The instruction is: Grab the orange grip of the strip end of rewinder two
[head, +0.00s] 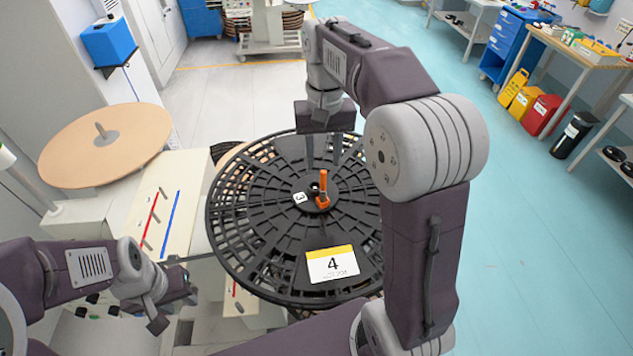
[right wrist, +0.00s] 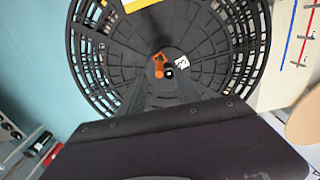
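An orange grip (head: 323,187) stands upright near the hub of a large black slotted reel (head: 235,235). It also shows in the right wrist view (right wrist: 159,66), near the reel's centre, ahead of the fingers. My right gripper (head: 323,150) points down above the far half of the reel. Its two fingers are apart with nothing between them, and the grip is outside them. In the right wrist view the fingers of my right gripper (right wrist: 160,92) are also spread. My left gripper (head: 172,305) is at the lower left, away from the reel; its finger gap is unclear. No strip end or number two is readable.
A tag marked 3 (head: 299,198) lies by the hub, and a yellow-and-white card marked 4 (head: 332,264) is on the reel's near side. A tan disc (head: 105,143) with a spindle stands at left, beside a cream panel (head: 165,205). The blue floor at right is clear.

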